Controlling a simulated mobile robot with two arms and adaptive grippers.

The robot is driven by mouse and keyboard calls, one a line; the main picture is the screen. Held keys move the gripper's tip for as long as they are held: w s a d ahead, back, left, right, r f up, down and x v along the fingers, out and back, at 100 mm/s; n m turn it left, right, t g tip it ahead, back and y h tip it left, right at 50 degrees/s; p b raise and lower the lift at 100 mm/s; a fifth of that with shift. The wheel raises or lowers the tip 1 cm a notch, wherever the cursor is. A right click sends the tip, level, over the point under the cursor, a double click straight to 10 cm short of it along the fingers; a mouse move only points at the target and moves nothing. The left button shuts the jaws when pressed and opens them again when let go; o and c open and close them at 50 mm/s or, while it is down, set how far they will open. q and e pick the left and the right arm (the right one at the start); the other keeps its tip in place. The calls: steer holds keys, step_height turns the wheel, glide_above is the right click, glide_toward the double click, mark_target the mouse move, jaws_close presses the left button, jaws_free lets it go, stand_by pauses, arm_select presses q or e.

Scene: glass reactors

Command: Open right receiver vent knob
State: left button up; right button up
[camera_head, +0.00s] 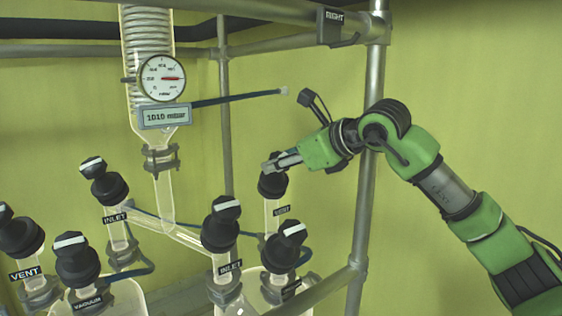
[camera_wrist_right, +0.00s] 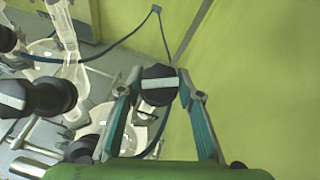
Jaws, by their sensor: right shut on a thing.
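The right receiver vent knob (camera_head: 272,187) is black and tops a glass neck with a VENT label (camera_head: 282,211), right of centre in the head view. My right gripper (camera_head: 270,165) comes from the right and is shut on the top of this knob. In the right wrist view the knob (camera_wrist_right: 158,95) sits between the two fingers of my right gripper (camera_wrist_right: 160,78). Its white stripe runs crosswise, nearly from finger to finger. In the head view the fingers hide the stripe. My left gripper is not in view.
Other black knobs stand close by: an INLET knob (camera_head: 221,222), a knob (camera_head: 286,247) in front of the vent, and a VACUUM knob (camera_head: 76,260). A metal frame post (camera_head: 368,190) stands behind my right arm. A pressure gauge (camera_head: 162,78) hangs at upper left.

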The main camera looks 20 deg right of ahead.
steer(key=shift+n+y, duration=0.3)
steer(key=o, duration=1.1)
steer(key=shift+s+r, duration=0.1)
steer(key=v, duration=1.1)
steer(key=shift+s+d+r, duration=0.15)
steer(key=shift+s+r, duration=0.1)
